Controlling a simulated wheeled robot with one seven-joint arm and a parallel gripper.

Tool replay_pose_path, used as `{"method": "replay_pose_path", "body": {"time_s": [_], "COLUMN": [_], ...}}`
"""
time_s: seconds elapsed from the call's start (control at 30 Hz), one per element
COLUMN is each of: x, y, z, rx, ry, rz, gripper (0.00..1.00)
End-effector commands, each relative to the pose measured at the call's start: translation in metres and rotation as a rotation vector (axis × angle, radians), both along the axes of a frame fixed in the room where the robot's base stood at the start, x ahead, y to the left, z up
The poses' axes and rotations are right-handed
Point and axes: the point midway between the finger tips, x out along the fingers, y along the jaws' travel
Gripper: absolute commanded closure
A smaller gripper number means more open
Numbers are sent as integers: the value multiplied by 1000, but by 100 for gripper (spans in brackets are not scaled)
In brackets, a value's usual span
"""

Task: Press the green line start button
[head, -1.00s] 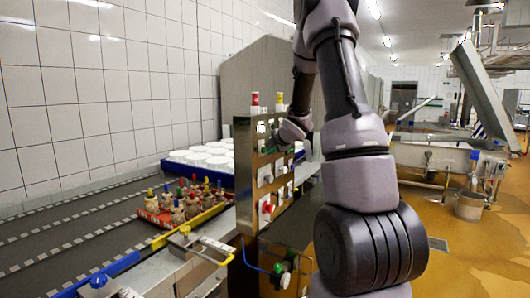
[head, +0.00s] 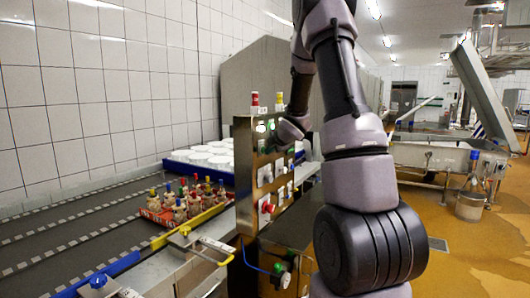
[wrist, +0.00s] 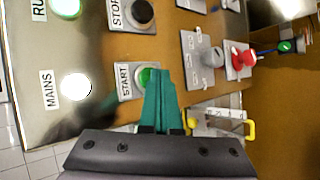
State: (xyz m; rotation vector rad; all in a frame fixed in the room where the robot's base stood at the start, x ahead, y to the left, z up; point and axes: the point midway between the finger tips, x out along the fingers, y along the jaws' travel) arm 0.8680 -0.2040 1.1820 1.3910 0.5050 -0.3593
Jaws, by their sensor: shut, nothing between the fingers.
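The green start button (wrist: 147,77) sits on a pale plate labelled START on the steel control panel (wrist: 100,140) in the wrist view. My gripper (wrist: 158,74) is shut and empty, its teal fingertips at the button and covering part of it. I cannot tell for certain whether they press it. Above it, the RUN lamp (wrist: 66,6) glows green, and the MAINS lamp (wrist: 76,87) glows white. In the head view the panel (head: 245,190) stands left of my arm, which hides part of its upper face.
A black stop button (wrist: 141,12) is beside the start button. A red knob (wrist: 241,57) and a grey selector (wrist: 211,57) lie farther along the panel. A conveyor (head: 80,225) with a red crate (head: 152,214) of bottles and a blue tray (head: 172,169) of white moulds is left.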

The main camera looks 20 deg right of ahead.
Motion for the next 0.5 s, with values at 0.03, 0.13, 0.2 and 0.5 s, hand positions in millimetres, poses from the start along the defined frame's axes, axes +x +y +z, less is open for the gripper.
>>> {"method": "replay_pose_path", "body": {"time_s": [0.03, 0.13, 0.2, 0.5], "x": [-1, -4, -8, -14], "y": [0, -3, -5, -10], "z": [0, 0, 0, 0], "rx": [0, 1, 0, 0], "ry": [0, 0, 1, 0], "rz": [1, 1, 1, 1], "gripper": [100, 100, 100, 100]}}
